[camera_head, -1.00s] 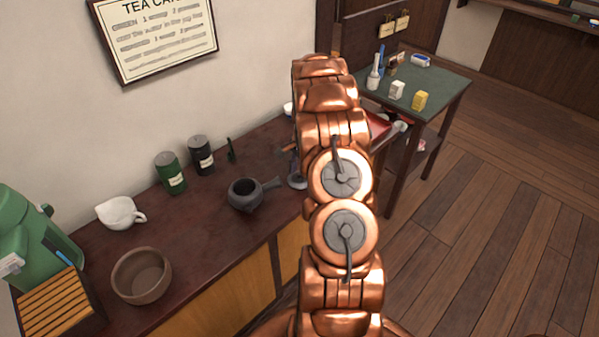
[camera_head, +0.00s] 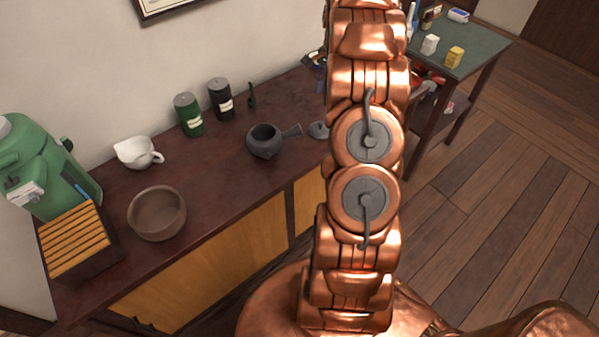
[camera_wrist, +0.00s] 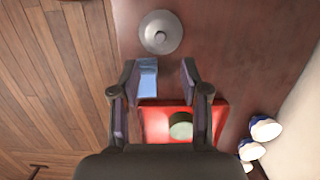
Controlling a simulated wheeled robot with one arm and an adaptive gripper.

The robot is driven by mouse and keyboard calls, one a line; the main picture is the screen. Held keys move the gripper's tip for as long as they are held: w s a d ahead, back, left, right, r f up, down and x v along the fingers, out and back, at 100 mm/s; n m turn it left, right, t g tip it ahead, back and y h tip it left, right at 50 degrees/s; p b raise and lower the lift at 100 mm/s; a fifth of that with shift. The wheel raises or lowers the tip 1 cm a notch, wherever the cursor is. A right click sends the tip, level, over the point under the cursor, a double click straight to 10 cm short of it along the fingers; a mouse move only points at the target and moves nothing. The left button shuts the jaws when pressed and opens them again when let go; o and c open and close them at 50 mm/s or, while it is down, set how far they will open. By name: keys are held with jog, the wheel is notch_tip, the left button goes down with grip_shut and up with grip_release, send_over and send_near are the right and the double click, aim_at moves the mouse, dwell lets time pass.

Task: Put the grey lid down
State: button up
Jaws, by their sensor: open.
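The grey lid (camera_wrist: 161,32) is a round, shallow cone with a knob, resting knob up on the dark red-brown counter (camera_wrist: 215,55). In the head view the lid (camera_head: 319,130) lies just right of the dark grey teapot (camera_head: 264,141), partly hidden by my arm. My gripper (camera_wrist: 159,70) is open in the wrist view, with its two dark fingers apart and nothing between the tips. The lid shows beyond the fingertips, clear of both. In the head view my copper arm hides most of the gripper.
A red tray (camera_wrist: 153,130) with a green round item (camera_wrist: 181,126) and a blue object (camera_wrist: 147,77) lie near my fingers. Blue-and-white cups (camera_wrist: 265,128) stand to the right. Dark and green canisters (camera_head: 189,114), a white pitcher (camera_head: 138,152) and a brown bowl (camera_head: 157,213) stand on the counter.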

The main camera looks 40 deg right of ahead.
jog(key=s+a+r+n, duration=0.2)
jog(key=a+r+n, duration=0.1)
jog(key=a, duration=0.5)
jog(key=s+a+r+n+g, duration=0.1)
jog(key=s+a+r+n, duration=0.1)
jog(key=a+r, duration=0.35)
jog(key=s+a+r+n, duration=0.1)
jog(key=s+a+n, duration=0.2)
jog(key=a, duration=0.7)
jog(key=s+a+n+h, duration=0.1)
jog(key=s+a+n, duration=0.4)
jog(key=s, duration=0.6)
jog(key=s+a+n, duration=0.5)
jog(key=s+a, duration=0.5)
jog(key=s, duration=0.2)
jog(key=shift+g+h, duration=0.4)
jog(key=shift+s, duration=0.1)
jog(key=shift+r+p, duration=0.35)
jog(key=shift+p, duration=0.1)
